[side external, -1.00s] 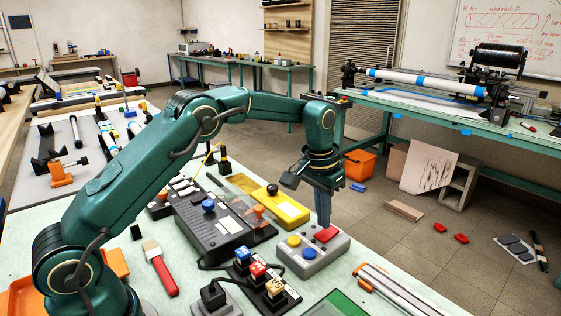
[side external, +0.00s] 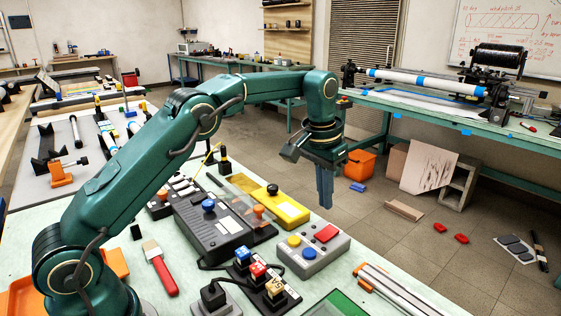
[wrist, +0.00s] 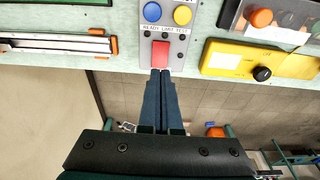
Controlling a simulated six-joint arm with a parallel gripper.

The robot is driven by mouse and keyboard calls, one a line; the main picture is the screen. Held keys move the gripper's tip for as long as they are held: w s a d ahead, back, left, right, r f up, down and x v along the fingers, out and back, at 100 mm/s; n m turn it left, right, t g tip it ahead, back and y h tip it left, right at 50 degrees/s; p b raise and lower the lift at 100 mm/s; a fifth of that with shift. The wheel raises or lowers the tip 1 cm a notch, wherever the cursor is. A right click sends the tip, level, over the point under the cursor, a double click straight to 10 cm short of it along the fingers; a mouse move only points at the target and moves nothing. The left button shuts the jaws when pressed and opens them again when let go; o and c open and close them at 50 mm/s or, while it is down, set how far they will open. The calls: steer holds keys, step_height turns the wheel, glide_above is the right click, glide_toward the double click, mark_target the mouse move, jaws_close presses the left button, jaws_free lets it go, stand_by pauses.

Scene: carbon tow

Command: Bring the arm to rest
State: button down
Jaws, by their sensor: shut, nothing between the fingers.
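My gripper (side external: 325,204) points straight down with its fingers together and nothing between them. In the side view it hangs in the air above and beyond the grey button box (side external: 302,265), near the table's far edge. The box has a red square button (side external: 326,233), a blue button and a yellow button. In the wrist view the shut fingertips (wrist: 161,71) appear just below the red button (wrist: 160,54) in the picture. My arm reaches across the table from the lower left.
A yellow box (side external: 275,207) with a black knob and a dark control box (side external: 213,225) sit left of the button box. Coloured switches (side external: 258,271) and a red-handled brush (side external: 160,268) lie nearer. Metal rails (side external: 400,290) lie at the right. Space above the table is free.

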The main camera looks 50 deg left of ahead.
steer(key=s+r+t, duration=0.3)
steer(key=s+r, duration=0.8)
steer(key=r, duration=0.3)
steer(key=s+d+f, duration=0.1)
steer(key=s+f, duration=0.9)
steer(key=s, duration=0.4)
steer(key=shift+t, duration=0.4)
steer(key=shift+s, duration=0.1)
